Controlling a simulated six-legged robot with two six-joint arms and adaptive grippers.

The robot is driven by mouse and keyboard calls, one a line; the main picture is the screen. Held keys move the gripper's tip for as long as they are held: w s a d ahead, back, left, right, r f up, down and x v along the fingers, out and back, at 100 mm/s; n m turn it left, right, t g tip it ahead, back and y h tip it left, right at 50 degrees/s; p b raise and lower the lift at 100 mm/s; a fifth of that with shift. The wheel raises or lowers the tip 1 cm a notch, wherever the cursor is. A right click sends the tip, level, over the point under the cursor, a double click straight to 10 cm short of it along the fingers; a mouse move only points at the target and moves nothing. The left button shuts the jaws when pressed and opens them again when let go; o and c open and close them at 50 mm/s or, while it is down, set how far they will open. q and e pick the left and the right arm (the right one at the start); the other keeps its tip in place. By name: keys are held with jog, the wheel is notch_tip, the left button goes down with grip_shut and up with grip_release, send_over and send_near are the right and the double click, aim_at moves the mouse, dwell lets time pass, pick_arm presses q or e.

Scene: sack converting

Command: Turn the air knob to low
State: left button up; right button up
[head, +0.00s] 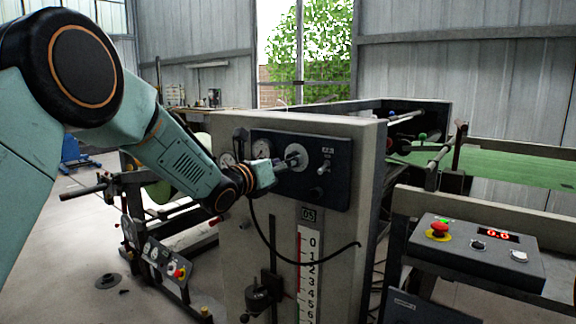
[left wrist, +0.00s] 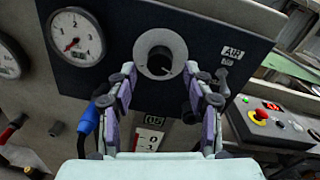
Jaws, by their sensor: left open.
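The air knob is a dark knob on a round pale plate (left wrist: 160,52), set in a dark panel (left wrist: 205,25); in the head view the plate (head: 298,154) is partly covered by my fingers. An AIR label (left wrist: 232,53) is to its right in the left wrist view. My left gripper (left wrist: 160,70) is open, with one finger on each side of the knob's lower part. It reaches the panel from the left in the head view (head: 284,163). I cannot tell whether the fingers touch the knob. The knob's pointer setting is too small to read. My right gripper is not in view.
A pressure gauge (left wrist: 75,36) is left of the knob, and a small lever (head: 322,168) is right of it. A black cable (head: 285,257) hangs below the panel. A control box (head: 475,250) with a red emergency button (head: 439,229) stands at the right.

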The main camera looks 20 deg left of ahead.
pick_arm(q)
jog(key=shift+x, duration=0.95)
jog(key=shift+c, duration=0.2)
grip_shut()
